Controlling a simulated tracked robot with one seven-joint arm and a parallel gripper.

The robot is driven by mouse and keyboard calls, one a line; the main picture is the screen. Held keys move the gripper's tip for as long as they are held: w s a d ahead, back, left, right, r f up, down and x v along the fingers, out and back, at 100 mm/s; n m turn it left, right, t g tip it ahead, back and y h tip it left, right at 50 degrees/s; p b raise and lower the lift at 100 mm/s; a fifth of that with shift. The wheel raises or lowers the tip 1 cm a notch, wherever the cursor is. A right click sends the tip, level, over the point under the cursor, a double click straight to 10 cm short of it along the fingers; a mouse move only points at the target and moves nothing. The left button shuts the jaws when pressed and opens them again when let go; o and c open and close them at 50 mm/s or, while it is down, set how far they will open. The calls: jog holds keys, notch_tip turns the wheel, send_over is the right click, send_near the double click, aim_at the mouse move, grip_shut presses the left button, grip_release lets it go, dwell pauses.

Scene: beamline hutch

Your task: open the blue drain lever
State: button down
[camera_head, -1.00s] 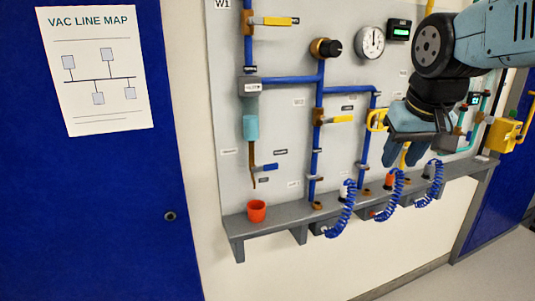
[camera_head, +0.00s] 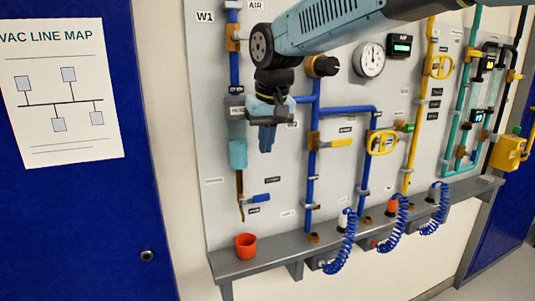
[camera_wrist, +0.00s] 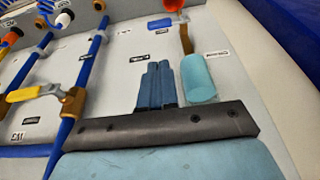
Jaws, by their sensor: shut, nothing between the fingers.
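The blue drain lever (camera_head: 260,198) sticks out to the right from a thin brown drain pipe (camera_head: 240,190) below a light-blue cylinder (camera_head: 238,154). In the wrist view, the lever (camera_wrist: 161,24) lies beyond my fingertips, near the top. My gripper (camera_head: 266,148) is shut and empty, above the lever and just right of the cylinder in the head view. In the wrist view, the two fingers of my gripper (camera_wrist: 157,68) are together, with the cylinder (camera_wrist: 199,78) to their right. The gripper does not appear to touch the lever.
An orange-red cup (camera_head: 246,246) stands on the grey shelf (camera_head: 275,255) below the drain. To the right are a yellow lever (camera_head: 340,143), blue pipes (camera_head: 311,180) and coiled blue hoses (camera_head: 345,245). The panel space around the lever is clear.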

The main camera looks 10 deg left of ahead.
send_near(261, 196)
jog(key=w+a+x, duration=0.1)
jog(key=x, duration=0.5)
jog(key=shift+d+f, duration=0.2)
jog(key=shift+f, duration=0.1)
jog(key=shift+s+d, duration=0.1)
jog(key=shift+d, duration=0.05)
